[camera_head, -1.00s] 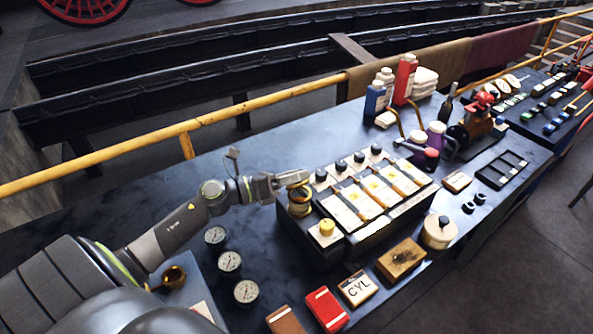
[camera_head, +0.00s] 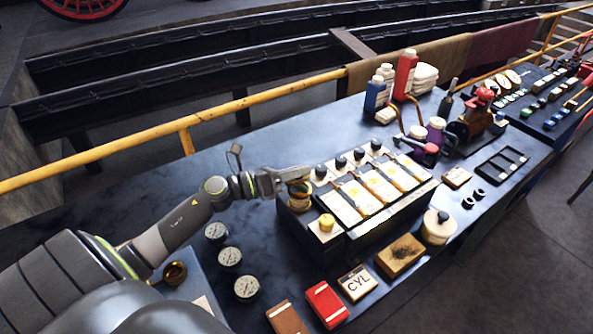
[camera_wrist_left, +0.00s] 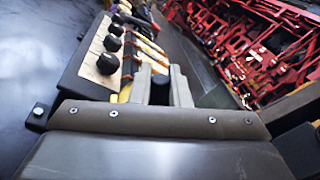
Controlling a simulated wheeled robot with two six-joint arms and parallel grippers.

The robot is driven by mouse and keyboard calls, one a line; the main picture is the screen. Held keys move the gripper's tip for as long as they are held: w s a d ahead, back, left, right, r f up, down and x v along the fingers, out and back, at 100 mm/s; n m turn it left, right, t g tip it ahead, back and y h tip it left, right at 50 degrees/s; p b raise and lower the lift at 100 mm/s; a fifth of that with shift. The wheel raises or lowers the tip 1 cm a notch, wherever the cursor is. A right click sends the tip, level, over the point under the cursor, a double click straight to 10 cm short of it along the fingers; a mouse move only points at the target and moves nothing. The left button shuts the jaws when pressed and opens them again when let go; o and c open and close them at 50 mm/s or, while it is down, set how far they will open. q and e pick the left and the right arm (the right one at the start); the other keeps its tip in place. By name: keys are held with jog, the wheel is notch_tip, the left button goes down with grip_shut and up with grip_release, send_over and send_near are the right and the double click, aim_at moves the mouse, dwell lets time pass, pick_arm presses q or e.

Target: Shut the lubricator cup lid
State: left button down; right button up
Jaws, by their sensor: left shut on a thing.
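The lubricator (camera_head: 345,215) is a long dark box with white panels and a row of black knobs on the table. The brass lubricator cup (camera_head: 299,204) stands at its left end. Its brass lid (camera_head: 302,190) lies low over the cup, partly hidden by my left gripper (camera_head: 299,180); I cannot tell whether it touches the rim all round. My left gripper reaches in from the left and is shut on the lid. In the left wrist view its fingers (camera_wrist_left: 160,82) flank a dark piece. My right gripper is not in view.
Several gauges (camera_head: 229,257) lie left of the lubricator. A yellow knob (camera_head: 326,222) stands just in front of the cup. A CYL card (camera_head: 357,282), a red box (camera_head: 326,303) and a wooden block (camera_head: 401,254) lie nearer. Bottles (camera_head: 405,75) stand behind, by the yellow rail (camera_head: 265,97).

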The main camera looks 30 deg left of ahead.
aim_at(301, 182)
pick_arm(q)
jog(key=m, duration=0.1)
jog(key=d+m, duration=0.1)
jog(key=f+m, duration=0.1)
jog(key=shift+s+d+m+g+y, duration=0.2)
jog(key=shift+s+m+g+y, duration=0.1)
jog(key=shift+m, duration=0.1)
jog(key=shift+s+d+f+m+y+b, duration=0.15)
jog(key=shift+d+f+m+b, duration=0.15)
jog(key=shift+m, duration=0.4)
jog(key=shift+d+f+m+y+b, duration=0.1)
jog(key=shift+f+m+y+b, duration=0.2)
jog(key=shift+m, duration=0.4)
jog(key=shift+f, duration=0.1)
jog(key=c, duration=1.4)
grip_release()
jog(key=shift+a, duration=0.15)
